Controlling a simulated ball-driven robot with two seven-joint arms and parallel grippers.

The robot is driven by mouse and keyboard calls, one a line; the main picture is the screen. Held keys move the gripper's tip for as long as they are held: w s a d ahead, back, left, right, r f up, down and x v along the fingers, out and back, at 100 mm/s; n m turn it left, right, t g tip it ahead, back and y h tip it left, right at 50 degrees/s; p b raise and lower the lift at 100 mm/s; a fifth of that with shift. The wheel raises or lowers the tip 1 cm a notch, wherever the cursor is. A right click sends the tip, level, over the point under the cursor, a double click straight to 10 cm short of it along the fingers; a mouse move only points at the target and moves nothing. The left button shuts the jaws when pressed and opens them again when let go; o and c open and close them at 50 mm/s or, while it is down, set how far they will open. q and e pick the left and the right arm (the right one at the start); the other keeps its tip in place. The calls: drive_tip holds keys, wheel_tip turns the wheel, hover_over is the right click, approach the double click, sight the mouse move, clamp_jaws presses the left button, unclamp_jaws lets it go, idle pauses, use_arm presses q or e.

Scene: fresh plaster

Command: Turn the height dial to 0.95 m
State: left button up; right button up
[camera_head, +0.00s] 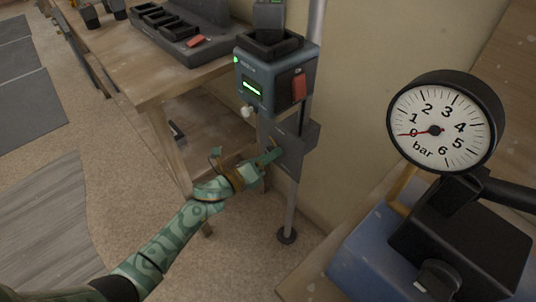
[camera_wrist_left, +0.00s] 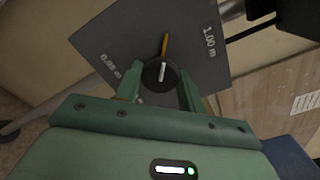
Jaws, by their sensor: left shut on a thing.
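The height dial (camera_wrist_left: 152,73) is a dark round knob on a grey plate (camera_wrist_left: 120,42) in the left wrist view. The plate reads 0.95 m on the left and 1.00 m on the right. A white mark and a brass-coloured pointer (camera_wrist_left: 164,44) point up, between the two labels. My left gripper (camera_wrist_left: 160,88) is shut on the dial, one green finger on each side. In the head view, the left gripper (camera_head: 268,158) is at the plate (camera_head: 293,150) on the upright pole; the dial is mostly hidden there. My right gripper is not in view.
A grey box (camera_head: 268,78) with a green-lit display and a red switch sits on the pole above the plate. A wooden bench (camera_head: 160,85) with trays stands at left. A pressure gauge (camera_head: 438,132) near 0 bar and a blue case (camera_head: 370,250) are at right.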

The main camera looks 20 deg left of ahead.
use_arm(q)
drive_tip(key=shift+a+n+p, duration=0.1)
drive_tip(key=shift+n+p, duration=2.35)
drive_tip(key=shift+n, duration=7.15)
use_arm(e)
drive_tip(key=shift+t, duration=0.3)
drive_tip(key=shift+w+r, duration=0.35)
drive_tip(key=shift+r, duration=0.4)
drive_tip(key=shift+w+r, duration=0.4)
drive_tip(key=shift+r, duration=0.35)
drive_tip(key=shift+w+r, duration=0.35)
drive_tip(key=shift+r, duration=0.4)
use_arm(q)
drive_tip(key=o, duration=1)
drive_tip(key=p+v, duration=0.4)
drive_tip(key=v, duration=1.2)
drive_tip(key=shift+s, duration=0.2)
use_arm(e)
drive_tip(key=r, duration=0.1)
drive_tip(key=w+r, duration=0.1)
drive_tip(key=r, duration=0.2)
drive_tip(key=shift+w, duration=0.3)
